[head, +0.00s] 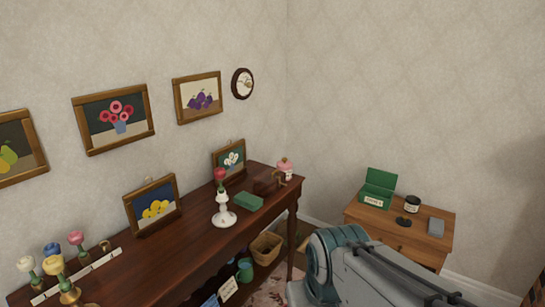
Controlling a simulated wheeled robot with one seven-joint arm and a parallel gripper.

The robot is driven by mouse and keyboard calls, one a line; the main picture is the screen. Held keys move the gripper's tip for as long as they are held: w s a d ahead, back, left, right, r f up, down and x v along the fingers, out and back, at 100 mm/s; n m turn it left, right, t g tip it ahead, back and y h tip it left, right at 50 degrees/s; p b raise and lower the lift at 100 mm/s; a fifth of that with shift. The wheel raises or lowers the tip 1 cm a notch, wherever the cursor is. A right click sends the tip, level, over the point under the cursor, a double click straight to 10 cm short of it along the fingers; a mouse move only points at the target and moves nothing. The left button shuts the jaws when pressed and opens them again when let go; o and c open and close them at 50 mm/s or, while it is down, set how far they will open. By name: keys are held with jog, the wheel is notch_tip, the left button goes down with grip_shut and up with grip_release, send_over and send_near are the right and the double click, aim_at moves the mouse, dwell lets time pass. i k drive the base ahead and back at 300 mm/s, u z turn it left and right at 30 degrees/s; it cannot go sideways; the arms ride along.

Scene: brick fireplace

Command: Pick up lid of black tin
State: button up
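A small black tin (412,204) with a pale label stands on the small wooden cabinet (362,214) at the right in the head view. A small flat dark round piece (403,222) lies just in front of the tin; I cannot tell whether it is the tin's lid. Whether a lid sits on the tin is too small to make out. My arm shows at the bottom, below and left of the cabinet's top. My gripper is not in view.
A green box with its lid raised (376,190) and a grey block (436,227) flank the tin. A long dark wooden table (180,245) on the left holds candlesticks, a green book (249,201) and pictures. Walls close off the back.

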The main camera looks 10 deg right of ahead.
aim_at(404, 220)
jog(key=z, duration=0.15)
jog(key=i, duration=1.8)
jog(key=z, duration=1.65)
jog(key=i, duration=0.95)
jog(key=z, duration=0.9)
